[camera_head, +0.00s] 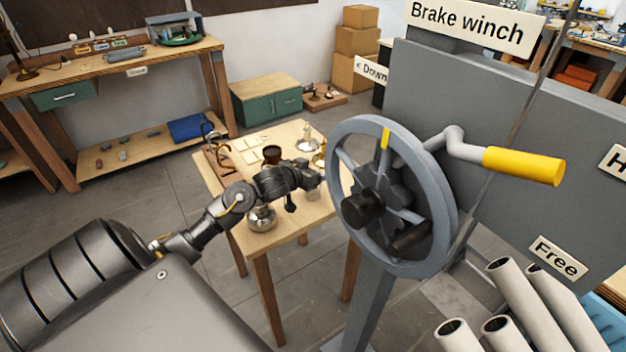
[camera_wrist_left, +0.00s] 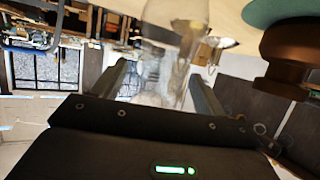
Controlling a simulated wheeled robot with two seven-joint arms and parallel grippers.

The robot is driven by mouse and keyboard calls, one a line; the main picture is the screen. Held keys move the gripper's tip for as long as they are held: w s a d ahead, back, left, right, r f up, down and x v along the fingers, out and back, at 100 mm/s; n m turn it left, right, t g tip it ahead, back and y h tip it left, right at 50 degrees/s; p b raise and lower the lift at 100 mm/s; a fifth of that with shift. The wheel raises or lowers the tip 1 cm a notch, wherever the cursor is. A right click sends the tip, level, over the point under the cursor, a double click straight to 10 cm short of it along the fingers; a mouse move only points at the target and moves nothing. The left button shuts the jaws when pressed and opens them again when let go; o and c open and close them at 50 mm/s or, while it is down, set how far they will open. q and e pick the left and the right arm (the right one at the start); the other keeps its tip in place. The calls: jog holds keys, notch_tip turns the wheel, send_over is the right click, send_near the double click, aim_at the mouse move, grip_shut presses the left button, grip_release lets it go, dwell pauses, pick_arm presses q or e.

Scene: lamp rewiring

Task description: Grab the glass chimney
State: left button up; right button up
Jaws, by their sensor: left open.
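The glass chimney (camera_wrist_left: 178,22) is a clear, see-through tube that shows in the left wrist view, in line with the gap between my left fingers. My left gripper (camera_wrist_left: 160,72) is open, with one finger on each side of the glass. I cannot tell whether either finger touches it. In the head view my left gripper (camera_head: 313,176) is over the right part of the small wooden table (camera_head: 290,232). The chimney cannot be made out clearly there. My right gripper is not in view.
A silver round vessel (camera_head: 262,218) stands on the table below my left arm. A dark cup-like piece (camera_head: 272,154) and pale cards (camera_head: 250,142) lie behind. The winch wheel (camera_head: 352,130) stands close to the right of the gripper. A wooden bench (camera_head: 135,68) is at the back left.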

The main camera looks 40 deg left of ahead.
aim_at(312, 159)
pick_arm(q)
jog(key=shift+s, duration=0.1)
jog(key=c, duration=1.1)
jog(key=shift+r, duration=0.1)
jog(key=shift+r, duration=0.55)
notch_tip(312, 159, up, 3)
jog(key=shift+s+a+f, duration=0.1)
jog(key=shift+s+f, duration=0.05)
jog(key=s+r+p, duration=0.2)
jog(key=s+r, duration=0.3)
jog(key=r, duration=0.1)
jog(key=shift+a+p, duration=0.35)
jog(key=shift+a, duration=0.05)
jog(key=s+a+r, duration=0.1)
jog(key=s+r, duration=0.2)
jog(key=s, duration=0.5)
jog(key=shift+s+a+p, duration=0.2)
jog(key=shift+s+p, duration=0.05)
jog(key=shift+p, duration=0.05)
